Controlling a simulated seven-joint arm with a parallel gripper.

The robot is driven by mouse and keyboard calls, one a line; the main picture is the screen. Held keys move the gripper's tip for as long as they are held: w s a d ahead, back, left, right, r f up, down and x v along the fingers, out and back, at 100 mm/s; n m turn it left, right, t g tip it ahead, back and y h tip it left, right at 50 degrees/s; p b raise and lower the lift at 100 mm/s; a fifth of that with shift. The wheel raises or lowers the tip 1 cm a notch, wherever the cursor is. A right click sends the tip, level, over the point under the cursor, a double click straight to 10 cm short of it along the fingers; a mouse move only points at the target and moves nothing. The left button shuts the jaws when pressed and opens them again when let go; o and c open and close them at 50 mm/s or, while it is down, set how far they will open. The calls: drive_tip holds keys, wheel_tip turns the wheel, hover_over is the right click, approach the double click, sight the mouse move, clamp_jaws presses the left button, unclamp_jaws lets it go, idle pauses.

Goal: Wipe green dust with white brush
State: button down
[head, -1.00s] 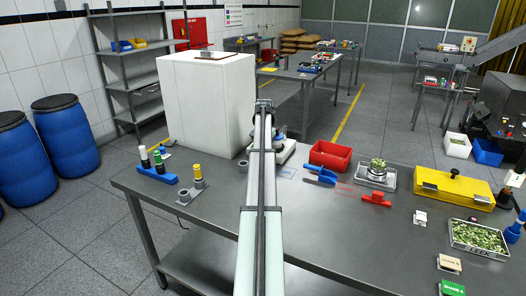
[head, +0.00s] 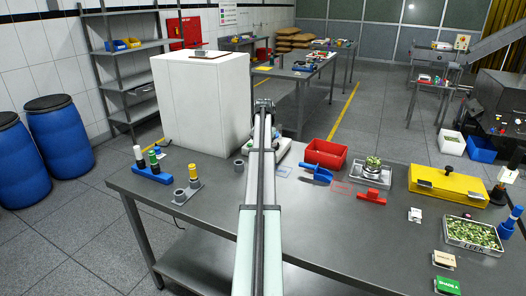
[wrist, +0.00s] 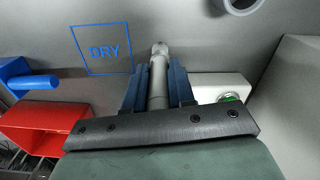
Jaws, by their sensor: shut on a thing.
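My gripper (wrist: 158,92) shows in the wrist view with its two dark blue fingers shut on a pale grey rod (wrist: 158,80) with a rounded tip. I cannot tell whether it is the white brush's handle. In the head view my arm hides the gripper and what it holds. A white block (wrist: 218,86) right of the fingers carries a round green patch (wrist: 231,98); I cannot tell whether that is dust. A blue rack (head: 152,174) at the left holds upright tools, one with a white top (head: 137,153). No other green dust can be made out.
A blue DRY square (wrist: 103,50) marks the table left of the fingers. A red bin (head: 324,155), a blue scoop (head: 316,174) and a red piece (head: 371,197) lie right of my arm. A large white cabinet (head: 200,105) stands behind.

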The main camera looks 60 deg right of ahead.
drive_tip(key=shift+w, duration=0.2)
drive_tip(key=shift+w, duration=0.95)
drive_tip(key=shift+w, duration=0.15)
drive_tip(key=shift+w, duration=0.95)
drive_tip(key=shift+w, duration=0.15)
drive_tip(key=shift+w, duration=0.9)
drive_tip(key=shift+w, duration=0.15)
drive_tip(key=shift+w, duration=0.95)
drive_tip(key=shift+s, duration=0.1)
